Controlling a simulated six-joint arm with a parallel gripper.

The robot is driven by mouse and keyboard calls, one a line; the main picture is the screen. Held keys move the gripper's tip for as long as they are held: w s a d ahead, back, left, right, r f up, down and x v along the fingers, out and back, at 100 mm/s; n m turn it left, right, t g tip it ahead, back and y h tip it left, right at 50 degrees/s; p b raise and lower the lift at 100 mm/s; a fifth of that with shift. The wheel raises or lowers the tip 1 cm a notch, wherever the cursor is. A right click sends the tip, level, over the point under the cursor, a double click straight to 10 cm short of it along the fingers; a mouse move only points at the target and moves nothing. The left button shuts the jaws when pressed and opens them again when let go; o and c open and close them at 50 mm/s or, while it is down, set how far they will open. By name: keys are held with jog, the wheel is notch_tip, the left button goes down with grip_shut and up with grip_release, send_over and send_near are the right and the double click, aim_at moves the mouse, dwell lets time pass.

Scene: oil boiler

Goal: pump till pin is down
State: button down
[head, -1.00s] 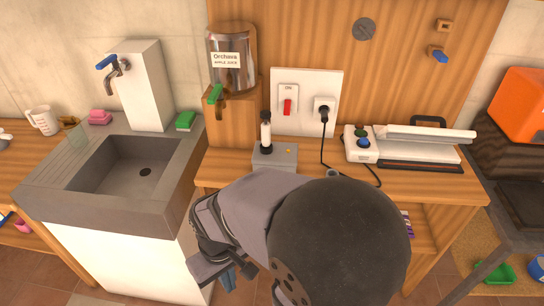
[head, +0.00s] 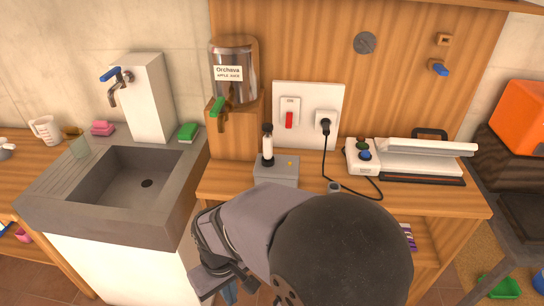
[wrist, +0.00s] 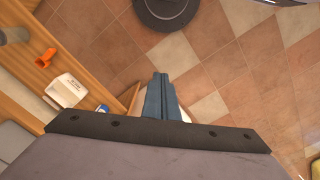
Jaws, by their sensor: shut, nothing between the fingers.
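The pump (head: 267,145) stands on the wooden counter in the head view, upright. It is a white cylinder with a black knob on top, set on a grey box (head: 276,172). A tiny yellow-orange spot (head: 290,163) shows on top of the box, right of the cylinder; it may be the pin, but it is too small to tell its height. My gripper (head: 229,292) is low in the head view, in front of the counter and apart from the pump. In the wrist view its bluish fingers (wrist: 160,78) are together and empty, pointing over the tiled floor.
A juice dispenser (head: 234,75) with a green tap stands behind the pump. A switch panel (head: 307,115) with a plugged cable and a white sealer-like device (head: 420,160) are to the right. A sink (head: 125,180) is left. My arm hides the counter's front.

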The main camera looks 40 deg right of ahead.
jog(key=w+d+r+m+p, duration=0.2)
jog(key=d+r+m+p, duration=0.2)
jog(key=d+r+p, duration=0.3)
jog(key=w+d+r+m+p, duration=0.1)
jog(key=d+r+m+p, duration=0.4)
jog(key=d, duration=0.4)
jog(key=w+d+r+m+t+p, duration=0.1)
jog(key=w+d+r+t, duration=0.3)
jog(key=w+d+r, duration=0.4)
jog(key=w+d+r+t+h+p, duration=0.1)
jog(key=w+d+r+t, duration=0.4)
jog(key=w+r, duration=0.7)
jog(key=w+d+p, duration=0.1)
jog(key=w+d, duration=0.1)
jog(key=shift+w+d+m, duration=0.3)
jog(key=shift+d+m, duration=0.05)
jog(key=shift+m, duration=0.05)
jog(key=shift+f, duration=0.15)
